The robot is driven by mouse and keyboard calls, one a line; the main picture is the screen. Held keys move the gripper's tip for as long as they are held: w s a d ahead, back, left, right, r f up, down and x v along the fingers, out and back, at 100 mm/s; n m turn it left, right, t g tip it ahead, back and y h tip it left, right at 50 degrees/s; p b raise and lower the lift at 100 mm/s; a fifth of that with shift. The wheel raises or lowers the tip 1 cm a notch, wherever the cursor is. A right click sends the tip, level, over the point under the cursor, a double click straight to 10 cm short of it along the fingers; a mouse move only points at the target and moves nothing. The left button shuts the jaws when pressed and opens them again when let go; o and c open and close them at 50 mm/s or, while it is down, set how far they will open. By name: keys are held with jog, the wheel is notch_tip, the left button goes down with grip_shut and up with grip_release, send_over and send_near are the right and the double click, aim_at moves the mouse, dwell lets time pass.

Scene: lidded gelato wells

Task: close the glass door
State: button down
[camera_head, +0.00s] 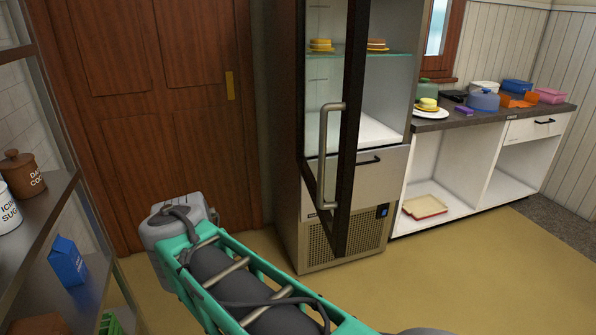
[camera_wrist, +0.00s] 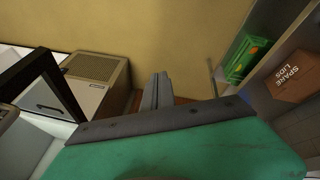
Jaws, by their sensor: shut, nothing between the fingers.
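The glass door (camera_head: 345,190) of the upright display fridge stands open, swung out towards me, in the head view. It has a dark frame and a tall silver handle (camera_head: 325,150) near its free edge. The fridge's lit inside shows to its right. In the wrist view, part of a dark frame, apparently the door's (camera_wrist: 42,72), is at the left. My gripper (camera_wrist: 156,90) is shut and empty, and apart from that frame. It is not visible in the head view, where my green arm crosses the bottom.
The fridge base (camera_head: 355,235) has a grille. Shelves with canisters (camera_head: 24,173) and a blue carton (camera_head: 67,262) stand at the left. A brown box (camera_wrist: 290,80) shows in the wrist view. A counter (camera_head: 480,122) with dishes is at the right. Open floor lies in front.

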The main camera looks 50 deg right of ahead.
jog(key=s+d+r+m+g+h+p, duration=0.1)
jog(key=s+d+r+m+h+p, duration=0.1)
jog(key=d+r, duration=0.7)
jog(key=s+d+r+m+g+h+p, duration=0.1)
jog(key=s+d+r+m+h+p, duration=0.15)
jog(key=d+r, duration=0.65)
jog(key=s+d+r+b+x, duration=0.1)
jog(key=b+x, duration=0.2)
jog(key=x, duration=0.6)
jog(key=shift+d+y, duration=0.35)
jog(key=shift+d, duration=0.05)
jog(key=shift+m, duration=0.25)
